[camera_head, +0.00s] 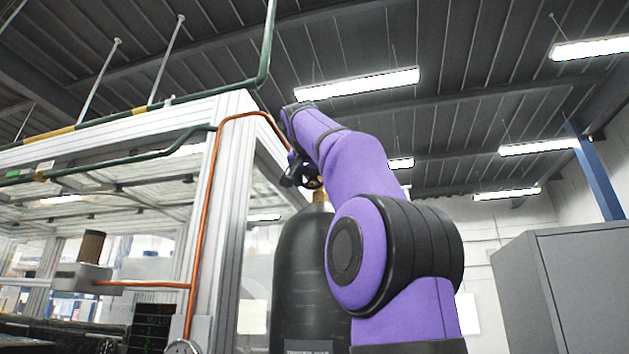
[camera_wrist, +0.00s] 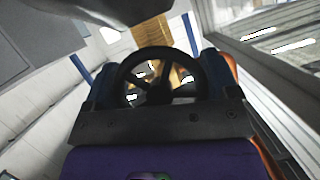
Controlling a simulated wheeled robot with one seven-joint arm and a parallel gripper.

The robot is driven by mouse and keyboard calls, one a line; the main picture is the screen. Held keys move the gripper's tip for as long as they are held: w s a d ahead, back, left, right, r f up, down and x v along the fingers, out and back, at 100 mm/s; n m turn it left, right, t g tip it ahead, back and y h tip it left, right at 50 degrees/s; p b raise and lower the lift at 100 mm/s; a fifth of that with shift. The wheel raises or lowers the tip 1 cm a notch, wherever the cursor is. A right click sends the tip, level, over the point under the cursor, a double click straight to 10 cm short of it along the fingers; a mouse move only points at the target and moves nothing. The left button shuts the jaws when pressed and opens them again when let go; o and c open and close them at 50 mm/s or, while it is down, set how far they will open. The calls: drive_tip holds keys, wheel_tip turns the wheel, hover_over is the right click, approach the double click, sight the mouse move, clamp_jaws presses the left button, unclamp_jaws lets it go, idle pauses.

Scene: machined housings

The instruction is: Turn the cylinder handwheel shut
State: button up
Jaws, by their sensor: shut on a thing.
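A dark gas cylinder (camera_head: 300,270) stands upright beside the framed enclosure, partly hidden behind my purple arm. A brass valve (camera_head: 318,196) shows at its top, and brass (camera_wrist: 152,30) also shows behind the wheel in the wrist view. The black spoked handwheel (camera_wrist: 122,68) faces the wrist camera. My gripper (camera_wrist: 158,72) has one finger on each side of the handwheel and is shut on its rim. In the head view, my gripper (camera_head: 297,176) is at the cylinder's top, where the handwheel is hard to make out.
An aluminium-framed enclosure (camera_head: 232,180) with clear panels stands close to the left. A copper-coloured pipe (camera_head: 203,235) runs down its corner and over towards the valve. A green pipe (camera_head: 268,45) passes above. A grey cabinet (camera_head: 575,285) stands at the right.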

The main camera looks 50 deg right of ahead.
idle(0.5)
drive_tip(key=o, duration=0.8)
drive_tip(key=v, duration=1)
drive_tip(key=shift+s+a, duration=0.15)
drive_tip(key=shift+a, duration=0.15)
drive_tip(key=shift+r, duration=0.1)
